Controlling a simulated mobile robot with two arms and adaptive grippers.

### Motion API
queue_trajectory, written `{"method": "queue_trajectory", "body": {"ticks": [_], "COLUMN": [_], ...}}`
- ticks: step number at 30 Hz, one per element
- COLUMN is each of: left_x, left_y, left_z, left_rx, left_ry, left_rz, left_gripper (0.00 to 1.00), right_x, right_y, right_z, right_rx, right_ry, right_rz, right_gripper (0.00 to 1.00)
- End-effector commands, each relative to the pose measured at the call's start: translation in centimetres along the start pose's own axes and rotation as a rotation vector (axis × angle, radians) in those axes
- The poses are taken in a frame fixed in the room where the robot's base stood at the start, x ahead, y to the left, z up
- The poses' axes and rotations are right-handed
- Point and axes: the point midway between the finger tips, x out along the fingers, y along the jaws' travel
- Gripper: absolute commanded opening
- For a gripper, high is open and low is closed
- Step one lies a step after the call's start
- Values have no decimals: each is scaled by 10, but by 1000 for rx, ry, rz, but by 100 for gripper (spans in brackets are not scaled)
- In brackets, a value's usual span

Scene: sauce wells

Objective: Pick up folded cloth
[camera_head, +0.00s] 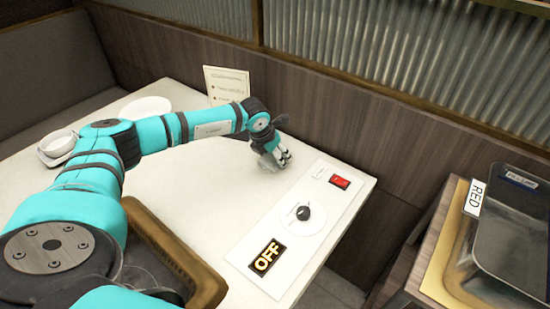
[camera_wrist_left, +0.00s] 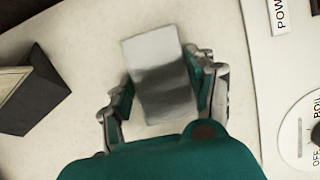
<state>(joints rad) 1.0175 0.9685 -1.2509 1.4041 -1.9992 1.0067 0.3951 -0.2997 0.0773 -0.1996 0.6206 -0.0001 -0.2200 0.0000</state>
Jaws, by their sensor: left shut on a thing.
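A grey-white folded cloth (camera_wrist_left: 158,75) shows in the left wrist view between the two fingers of my left gripper (camera_wrist_left: 163,88). The gripper is shut on it, with a finger along each side. In the head view my left gripper (camera_head: 275,158) is low over the white table (camera_head: 190,215), near its back edge. The cloth is barely visible there, as a small greyish patch (camera_head: 267,164) beside the fingers. I cannot tell whether the cloth touches the table. My right gripper is in neither view.
A menu card (camera_head: 227,84) stands behind. A metal tray (camera_head: 512,262) is far right.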

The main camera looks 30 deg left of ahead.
Motion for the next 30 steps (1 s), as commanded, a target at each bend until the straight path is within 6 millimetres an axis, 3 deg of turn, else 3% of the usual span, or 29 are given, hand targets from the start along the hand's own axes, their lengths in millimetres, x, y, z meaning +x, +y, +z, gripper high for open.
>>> {"method": "queue_trajectory", "body": {"ticks": [8,18,30], "left_x": [-2,-43,-73], "left_y": [4,0,-74], "left_z": [-3,14,-49], "left_rx": [0,1,5], "left_ry": [11,7,8], "left_rz": [9,4,-1], "left_gripper": [26,26,26], "right_x": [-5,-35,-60], "right_y": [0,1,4], "right_z": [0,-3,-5], "right_rx": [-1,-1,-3], "right_ry": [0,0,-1], "right_rz": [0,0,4], "right_gripper": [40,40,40]}}
